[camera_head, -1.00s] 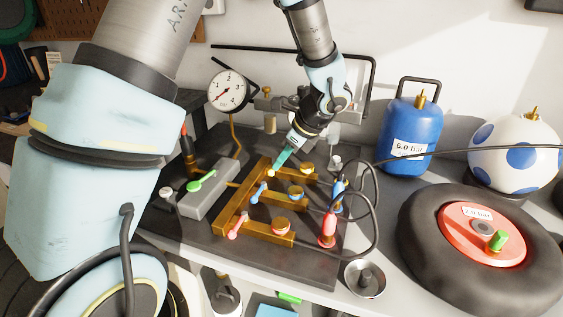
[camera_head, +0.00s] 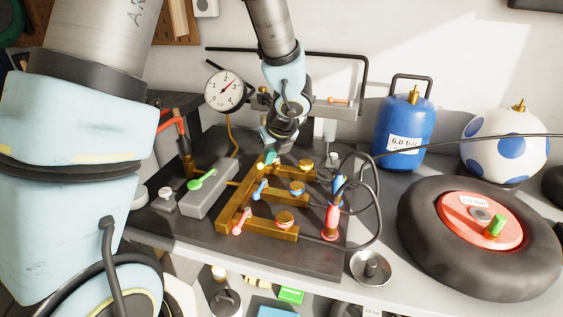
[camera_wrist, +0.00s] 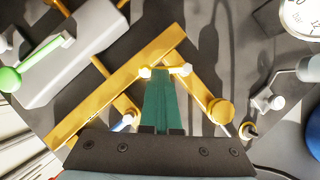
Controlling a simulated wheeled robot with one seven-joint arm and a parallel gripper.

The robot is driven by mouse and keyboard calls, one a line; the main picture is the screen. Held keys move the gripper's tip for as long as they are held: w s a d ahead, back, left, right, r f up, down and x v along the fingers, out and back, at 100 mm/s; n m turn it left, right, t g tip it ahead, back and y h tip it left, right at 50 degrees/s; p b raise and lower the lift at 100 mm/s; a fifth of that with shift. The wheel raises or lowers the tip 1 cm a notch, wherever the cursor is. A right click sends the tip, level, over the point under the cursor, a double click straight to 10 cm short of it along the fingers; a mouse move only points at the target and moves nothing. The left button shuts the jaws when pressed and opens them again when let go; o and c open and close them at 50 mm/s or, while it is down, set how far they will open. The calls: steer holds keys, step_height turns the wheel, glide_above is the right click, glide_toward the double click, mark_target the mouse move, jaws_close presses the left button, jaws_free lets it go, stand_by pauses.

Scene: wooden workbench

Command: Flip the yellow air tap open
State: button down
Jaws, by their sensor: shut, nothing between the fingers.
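The brass manifold (camera_head: 233,208) lies on the dark bench plate and carries coloured tap levers. The yellow tap (camera_wrist: 182,69) is at the far branch; in the wrist view its pale-ended lever shows beside my fingertips, partly covered by them. My gripper (camera_head: 274,160), with teal fingers, is shut and empty, pointing down at that far branch; its tip also shows in the wrist view (camera_wrist: 161,74). Whether it touches the lever I cannot tell. A blue lever (camera_head: 259,190) and a red lever (camera_head: 238,226) sit on the nearer branches.
A grey block with a green lever (camera_head: 202,180) is left of the manifold, a dial gauge (camera_head: 226,89) behind. Hose couplings (camera_head: 332,220), a black hose, a blue tank (camera_head: 405,130) and a tyre (camera_head: 430,230) are to the right. A metal cup (camera_head: 370,267) is in front.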

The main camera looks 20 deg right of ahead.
steer(key=m, duration=0.1)
steer(key=w+m+h+b, duration=0.1)
steer(key=m, duration=0.1)
steer(key=a+m+h, duration=0.1)
steer(key=shift+w+f+m, duration=0.1)
steer(key=shift+w+m, duration=0.15)
steer(key=shift+m, duration=0.05)
steer(key=shift+w+h, duration=0.15)
steer(key=shift+h, duration=0.15)
steer(key=shift+w+a, duration=0.15)
steer(key=shift+w, duration=0.3)
steer(key=shift+s+d, duration=0.1)
steer(key=shift+d, duration=0.8)
